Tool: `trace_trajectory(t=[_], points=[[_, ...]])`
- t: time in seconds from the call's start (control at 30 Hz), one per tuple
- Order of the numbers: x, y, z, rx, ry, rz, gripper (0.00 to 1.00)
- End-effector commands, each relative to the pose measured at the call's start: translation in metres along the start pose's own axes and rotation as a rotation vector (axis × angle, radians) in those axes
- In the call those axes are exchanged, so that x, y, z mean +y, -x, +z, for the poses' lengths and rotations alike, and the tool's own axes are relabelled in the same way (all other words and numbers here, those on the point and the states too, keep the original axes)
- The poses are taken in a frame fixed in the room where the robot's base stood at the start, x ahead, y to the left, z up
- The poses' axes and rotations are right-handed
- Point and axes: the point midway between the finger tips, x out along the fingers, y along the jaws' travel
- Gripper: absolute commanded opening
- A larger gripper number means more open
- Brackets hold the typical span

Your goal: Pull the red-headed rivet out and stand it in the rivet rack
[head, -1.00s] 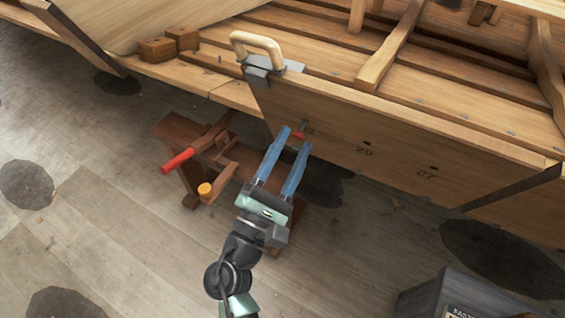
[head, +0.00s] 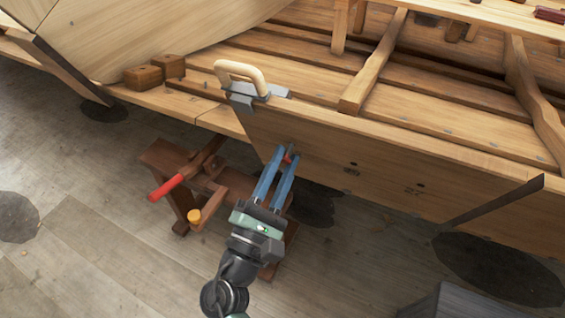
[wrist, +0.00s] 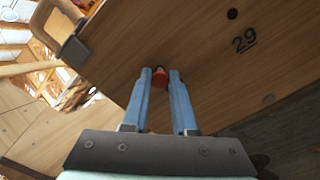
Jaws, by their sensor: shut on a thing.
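The red-headed rivet (wrist: 160,77) is at the plank of the hull (head: 330,172); its red head shows between my fingertips in the wrist view. My gripper (head: 286,158) has its two long blue fingers closed on the red head, close to the plank face. In the head view only a small bit of red shows between the fingertips. The rivet's shank is hidden, so how deep it sits cannot be told. I cannot make out the rivet rack for certain.
A clamp with a pale handle (head: 243,78) grips the plank's top edge, above left of my gripper. A wooden bench (head: 165,157) with a red-handled tool (head: 166,188) stands on the floor at left. A dark crate (head: 470,302) is at lower right. Wooden blocks (head: 143,77) lie on the hull.

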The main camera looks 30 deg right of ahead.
Motion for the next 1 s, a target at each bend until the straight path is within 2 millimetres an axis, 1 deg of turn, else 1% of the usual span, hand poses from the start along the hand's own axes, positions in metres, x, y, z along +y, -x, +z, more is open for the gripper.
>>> trace_trajectory(t=[0.4, 1.0], points=[[0.0, 0.001, 0.0, 0.0, 0.0, 0.0, 0.0], [0.0, 0.025, 0.0, 0.001, 0.001, 0.001, 0.0]])
